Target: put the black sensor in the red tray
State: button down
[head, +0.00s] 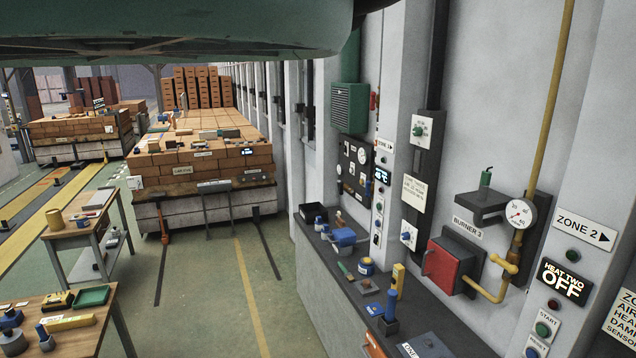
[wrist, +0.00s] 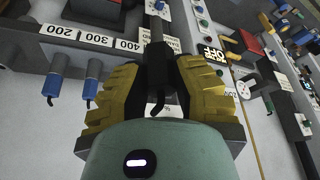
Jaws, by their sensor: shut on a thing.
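In the wrist view, my gripper (wrist: 157,88) has yellow and black fingers. They are closed on a slim black piece, the black sensor (wrist: 154,62), with a dark curved cable end between them. The sensor points up the picture, beside a label reading 400 on a dark panel. I cannot tell whether it touches the panel. My gripper is not visible in the head view; a green part of my arm spans the top there. I cannot make out a red tray for certain in either view.
Blue plugs (wrist: 56,78) hang near labels 200 and 300 in the wrist view. In the head view, a dark bench (head: 345,290) with tools runs along the right wall, below a red burner box (head: 450,264). A wooden table (head: 108,334) holds a green tray (head: 91,296). The aisle floor is clear.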

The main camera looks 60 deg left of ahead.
jog(key=shift+s+a+f, duration=0.4)
jog(key=shift+a+f, duration=0.05)
jog(key=shift+a, duration=0.1)
jog(key=s+a+f+m+h, duration=0.1)
jog(key=s+a+f+m, duration=0.2)
jog(key=s+f, duration=0.6)
jog(key=shift+s+a+f+m, duration=0.3)
jog(key=shift+s+a+f, duration=0.05)
jog(key=shift+s+a, duration=0.65)
